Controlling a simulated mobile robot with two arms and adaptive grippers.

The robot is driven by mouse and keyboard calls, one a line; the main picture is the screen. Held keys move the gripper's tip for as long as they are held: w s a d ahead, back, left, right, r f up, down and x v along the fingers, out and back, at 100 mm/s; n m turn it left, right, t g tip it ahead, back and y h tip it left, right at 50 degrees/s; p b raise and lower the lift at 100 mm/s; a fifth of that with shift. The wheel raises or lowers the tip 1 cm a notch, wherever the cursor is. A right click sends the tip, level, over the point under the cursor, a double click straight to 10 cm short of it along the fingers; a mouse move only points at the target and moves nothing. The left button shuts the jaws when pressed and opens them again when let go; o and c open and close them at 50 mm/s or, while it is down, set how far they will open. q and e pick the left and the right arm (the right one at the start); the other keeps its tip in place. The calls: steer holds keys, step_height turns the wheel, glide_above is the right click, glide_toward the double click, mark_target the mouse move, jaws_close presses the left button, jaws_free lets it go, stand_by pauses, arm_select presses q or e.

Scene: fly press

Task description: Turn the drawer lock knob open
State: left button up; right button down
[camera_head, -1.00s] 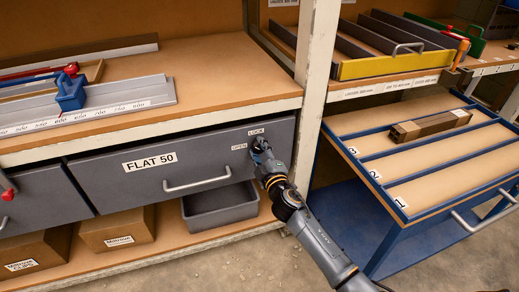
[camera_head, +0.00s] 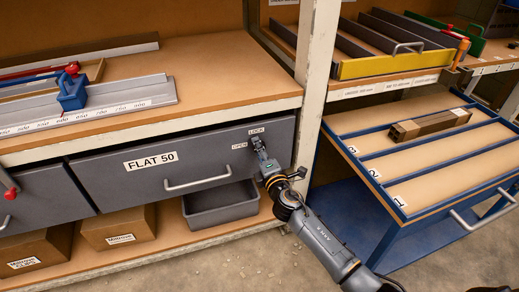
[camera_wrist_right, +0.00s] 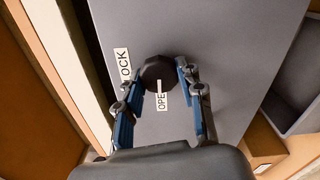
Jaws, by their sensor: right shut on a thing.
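The grey drawer (camera_head: 205,165) marked FLAT 50 is closed flush under the left bench. The dark, faceted lock knob (camera_wrist_right: 158,72) is on its front, seen in the right wrist view between the LOCK label (camera_wrist_right: 123,66) and the OPEN label (camera_wrist_right: 162,96). My right gripper (camera_head: 259,143) is at the drawer's upper right corner, its two blue-padded fingers on either side of the knob, shut on it. In the head view the gripper mostly hides the knob. The LOCK label (camera_head: 256,131) and OPEN label (camera_head: 239,146) show beside it. My left gripper is not in view.
The drawer's bar handle (camera_head: 198,180) is left of my right gripper. A cream upright post (camera_head: 312,80) stands just to its right. Below are an open grey bin (camera_head: 220,205) and cardboard boxes (camera_head: 120,228). A blue tray cart (camera_head: 425,215) stands at right.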

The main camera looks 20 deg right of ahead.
stand_by(0.4)
steer(key=c, duration=0.8)
jaws_free()
steer(key=shift+a, duration=0.1)
steer(key=s, duration=1.2)
steer(key=shift+d, duration=0.25)
